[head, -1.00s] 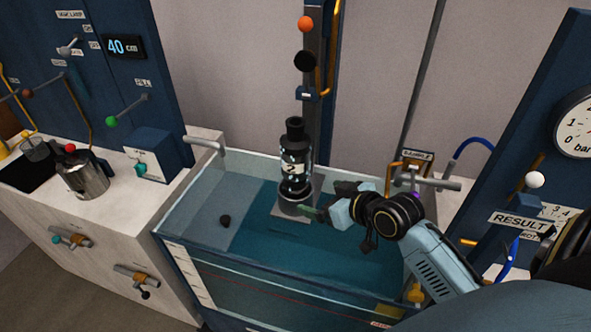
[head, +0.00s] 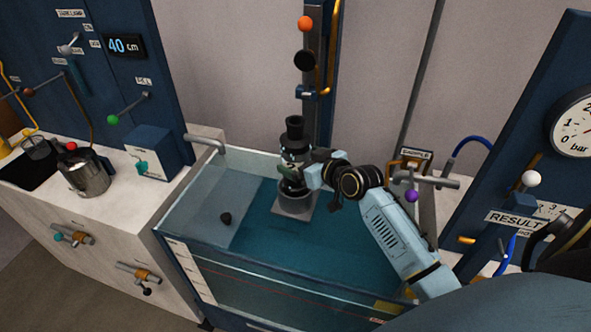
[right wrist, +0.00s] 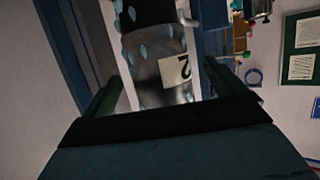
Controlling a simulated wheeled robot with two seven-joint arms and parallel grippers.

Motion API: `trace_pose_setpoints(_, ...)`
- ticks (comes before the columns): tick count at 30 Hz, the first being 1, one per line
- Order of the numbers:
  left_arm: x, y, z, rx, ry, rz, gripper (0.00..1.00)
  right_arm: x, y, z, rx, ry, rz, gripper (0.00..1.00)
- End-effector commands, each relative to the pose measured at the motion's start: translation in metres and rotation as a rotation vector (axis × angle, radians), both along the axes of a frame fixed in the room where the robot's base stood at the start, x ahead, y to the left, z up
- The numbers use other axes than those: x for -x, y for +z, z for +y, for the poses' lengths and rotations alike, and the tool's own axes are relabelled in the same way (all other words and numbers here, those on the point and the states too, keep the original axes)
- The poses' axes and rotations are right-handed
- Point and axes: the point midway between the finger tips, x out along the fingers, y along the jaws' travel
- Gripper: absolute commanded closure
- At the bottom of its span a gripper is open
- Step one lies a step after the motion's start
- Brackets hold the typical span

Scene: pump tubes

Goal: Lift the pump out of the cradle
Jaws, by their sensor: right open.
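The pump (head: 294,132) is a black and grey cylinder with a narrower black top. It stands upright in the cradle (head: 294,204), a grey holder in the water tank. My right gripper (head: 292,171) is at the pump's lower body and hides part of it. In the right wrist view the pump (right wrist: 160,70) shows close up, with water drops and a label marked 2. It lies between the two green fingers of my right gripper (right wrist: 163,92), which are open with a finger on each side. My left gripper is not in view.
A post (head: 318,70) with an orange ball rises behind the pump. A counter with a metal jug (head: 85,175) stands left; a gauge panel (head: 540,150) stands right.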

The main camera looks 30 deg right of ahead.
Motion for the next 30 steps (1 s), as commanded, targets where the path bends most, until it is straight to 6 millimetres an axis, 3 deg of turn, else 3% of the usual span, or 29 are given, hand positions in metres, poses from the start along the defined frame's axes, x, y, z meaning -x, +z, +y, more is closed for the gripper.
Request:
trace_pose_setpoints(7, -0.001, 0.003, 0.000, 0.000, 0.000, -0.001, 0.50, -0.027, -0.010, 0.003, -0.001, 0.000, 0.000, 0.05)
trace_pose_setpoints(17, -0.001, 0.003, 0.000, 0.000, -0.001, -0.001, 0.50, -0.031, -0.012, 0.003, 0.000, 0.000, 0.001, 0.06)
trace_pose_setpoints(30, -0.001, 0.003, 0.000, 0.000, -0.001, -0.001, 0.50, -0.031, -0.012, 0.003, 0.000, 0.000, 0.001, 0.64)
